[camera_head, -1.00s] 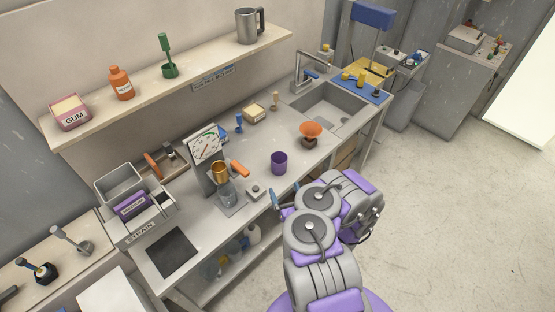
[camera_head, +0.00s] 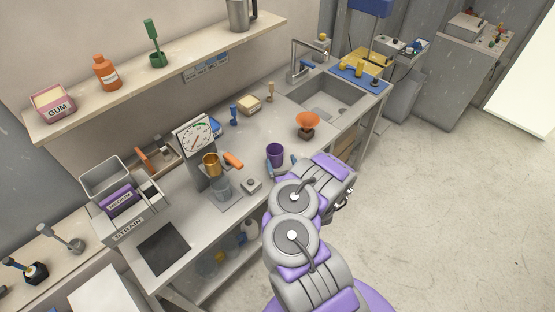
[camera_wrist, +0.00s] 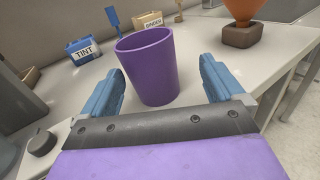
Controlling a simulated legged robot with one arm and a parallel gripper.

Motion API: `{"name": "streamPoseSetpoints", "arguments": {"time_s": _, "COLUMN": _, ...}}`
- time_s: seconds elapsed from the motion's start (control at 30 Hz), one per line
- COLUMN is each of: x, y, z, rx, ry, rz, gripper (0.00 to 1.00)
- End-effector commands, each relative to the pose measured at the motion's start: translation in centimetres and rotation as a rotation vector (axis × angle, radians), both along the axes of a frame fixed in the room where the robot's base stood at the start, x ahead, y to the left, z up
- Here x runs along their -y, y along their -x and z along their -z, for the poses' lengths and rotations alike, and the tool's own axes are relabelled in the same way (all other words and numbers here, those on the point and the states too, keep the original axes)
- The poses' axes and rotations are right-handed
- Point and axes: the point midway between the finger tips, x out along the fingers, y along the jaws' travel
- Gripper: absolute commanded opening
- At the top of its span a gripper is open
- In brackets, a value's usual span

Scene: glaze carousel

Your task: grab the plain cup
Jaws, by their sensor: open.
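A plain purple cup (camera_head: 275,154) stands upright on the grey worktop near its front edge. In the wrist view the purple cup (camera_wrist: 148,66) is straight ahead, between and slightly beyond the blue fingers. My gripper (camera_wrist: 160,88) is open, with one finger on each side of the cup and gaps showing on both sides. In the head view my gripper (camera_head: 282,166) is at the near side of the cup, partly hidden by my arm.
An orange funnel-like cone on a dark base (camera_head: 307,124) stands right of the cup. A dial gauge (camera_head: 195,139) and a small grey knob box (camera_head: 251,185) are to the left. A blue TINT box (camera_wrist: 84,49) and a BINDER box (camera_wrist: 147,21) sit behind. The sink (camera_head: 328,97) is farther right.

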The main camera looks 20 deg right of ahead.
Motion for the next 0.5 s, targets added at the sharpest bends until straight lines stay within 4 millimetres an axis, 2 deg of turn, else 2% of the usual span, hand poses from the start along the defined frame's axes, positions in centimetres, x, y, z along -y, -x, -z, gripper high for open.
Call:
{"name": "streamPoseSetpoints", "arguments": {"time_s": 0.17, "x": -0.3, "y": -1.5, "z": 0.0, "rx": 0.001, "ry": 0.005, "rz": -0.005, "gripper": 0.95}}
{"name": "streamPoseSetpoints", "arguments": {"time_s": 0.33, "x": 0.3, "y": -3.9, "z": 0.1, "rx": 0.0, "ry": 0.001, "rz": -0.006, "gripper": 0.95}}
{"name": "streamPoseSetpoints", "arguments": {"time_s": 0.5, "x": 1.0, "y": -5.2, "z": 0.0, "rx": 0.002, "ry": -0.002, "rz": -0.002, "gripper": 0.95}}
